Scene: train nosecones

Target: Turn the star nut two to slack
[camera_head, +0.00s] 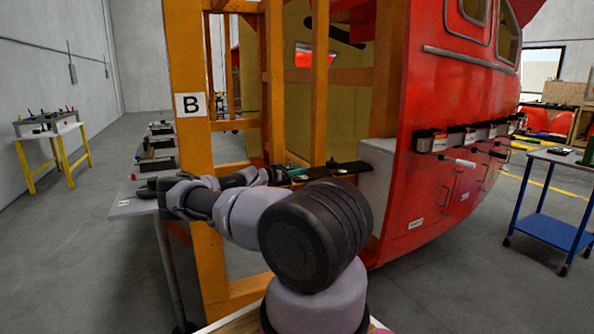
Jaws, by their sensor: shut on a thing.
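My grey and black arm bends to the left and back again toward the wooden frame. My gripper (277,174) is small and partly hidden at its far end, beside a dark flat bar (343,168) that runs between the orange frame and the red nosecone. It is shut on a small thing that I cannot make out. A small teal part (297,159) shows just behind the gripper. I cannot pick out star nut two or tell its position.
The red nosecone (450,110) with a row of clamp-like fittings (470,136) is at the right. A grey bench (135,207) is left, a blue cart (548,228) right.

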